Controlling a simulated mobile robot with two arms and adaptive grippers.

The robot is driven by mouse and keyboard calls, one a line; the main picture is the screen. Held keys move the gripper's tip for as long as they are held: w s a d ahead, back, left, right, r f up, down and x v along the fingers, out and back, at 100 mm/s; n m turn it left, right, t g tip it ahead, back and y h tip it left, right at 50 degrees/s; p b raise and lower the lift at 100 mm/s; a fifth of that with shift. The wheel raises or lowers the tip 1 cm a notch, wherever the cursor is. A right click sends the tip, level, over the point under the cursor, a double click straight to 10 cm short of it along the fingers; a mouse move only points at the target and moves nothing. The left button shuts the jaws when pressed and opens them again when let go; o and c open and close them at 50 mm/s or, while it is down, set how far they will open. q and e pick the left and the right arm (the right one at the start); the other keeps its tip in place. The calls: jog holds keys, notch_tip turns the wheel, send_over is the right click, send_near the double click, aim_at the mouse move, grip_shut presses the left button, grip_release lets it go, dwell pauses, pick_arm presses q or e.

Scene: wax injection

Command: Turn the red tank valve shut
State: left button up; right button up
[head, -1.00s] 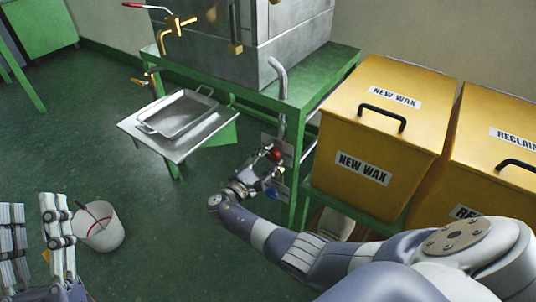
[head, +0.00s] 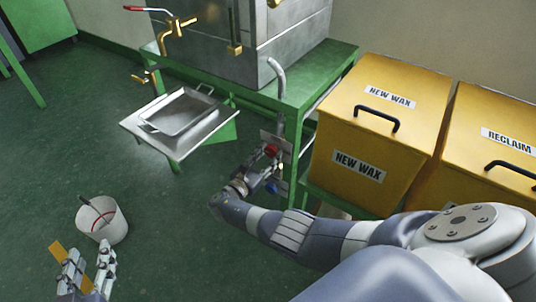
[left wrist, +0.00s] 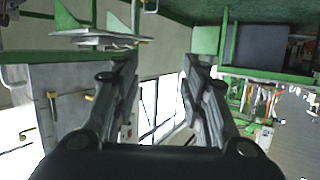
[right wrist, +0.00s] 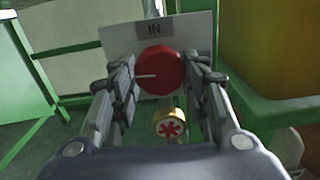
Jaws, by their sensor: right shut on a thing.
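The red tank valve (right wrist: 165,72) is a round red knob with a pale line pointing left, in front of a plate marked "IN" (right wrist: 154,29) in the right wrist view. In the head view it is a small red spot (head: 272,150) beside the green stand's leg. My right gripper (right wrist: 166,80) is shut on the knob, with one finger on each side; the head view shows it (head: 266,158) at the valve. My left gripper (head: 90,262) is apart from the valve, at the lower left. Its fingers stand apart and empty in the left wrist view (left wrist: 157,75).
A blue knob (head: 272,187) and a gold fitting with a red star (right wrist: 171,124) sit below the red valve. The yellow "NEW WAX" bin (head: 345,135) stands close to the right. A white bucket (head: 102,222) is near my left gripper. Green floor is clear between.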

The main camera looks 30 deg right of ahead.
jog(key=shift+n, duration=0.5)
jog(key=o, duration=1)
jog(key=shift+o, duration=0.2)
jog(key=v, duration=1.2)
